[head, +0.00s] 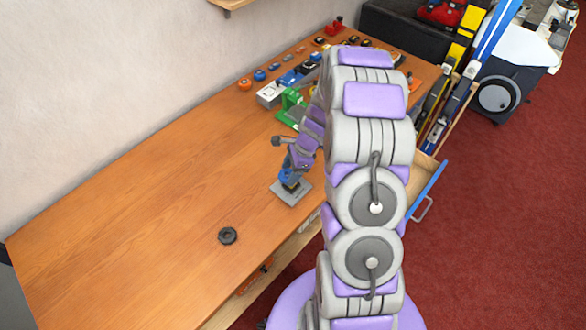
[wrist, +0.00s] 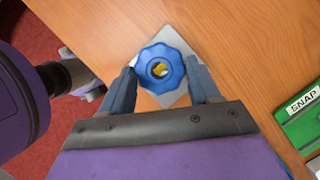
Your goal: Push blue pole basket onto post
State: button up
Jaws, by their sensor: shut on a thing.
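The blue pole basket (wrist: 160,85) is a scalloped blue ring in the wrist view, between the two fingers of my gripper (wrist: 161,70). A yellowish piece, perhaps the post's top (wrist: 159,69), shows in its central hole. A square grey plate (wrist: 177,39) lies beneath the basket. In the head view my gripper (head: 290,172) points down over the same grey plate (head: 294,193), shut on the basket. A small blue part shows under my gripper there. How far down the post the basket sits is hidden.
A black ring (head: 228,236) lies on the wooden bench (head: 140,220), whose left part is otherwise clear. A green device (head: 291,107) and several small parts stand at the back. Skis (head: 480,60) lean beyond the right end. A drawer (head: 422,180) stands open.

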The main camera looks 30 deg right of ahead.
aim_at(280, 178)
jog(key=a, duration=0.3)
jog(key=shift+a+r, duration=0.2)
jog(key=shift+a, duration=0.1)
jog(key=d, duration=0.4)
jog(key=shift+d+f, duration=0.1)
jog(key=shift+f, duration=0.1)
jog(key=shift+d+p, duration=0.15)
jog(key=shift+p, duration=0.15)
jog(key=shift+a+r, duration=0.1)
jog(key=shift+a, duration=1.1)
jog(key=shift+d+f+p, duration=0.15)
jog(key=shift+d+p, duration=0.2)
jog(key=shift+d, duration=0.7)
jog(key=shift+d+f+p, duration=0.15)
jog(key=shift+d+p, duration=0.15)
jog(key=shift+d, duration=0.75)
jog(key=shift+a+f, duration=0.25)
jog(key=shift+a, duration=0.8)
jog(key=shift+d+f, duration=0.25)
jog(key=shift+f, duration=0.05)
jog(key=c, duration=0.3)
jog(key=shift+w+d+f, duration=0.1)
jog(key=shift+d+f, duration=0.2)
jog(key=shift+a+f, duration=0.25)
jog(key=shift+a, duration=0.2)
jog(key=shift+f, duration=0.35)
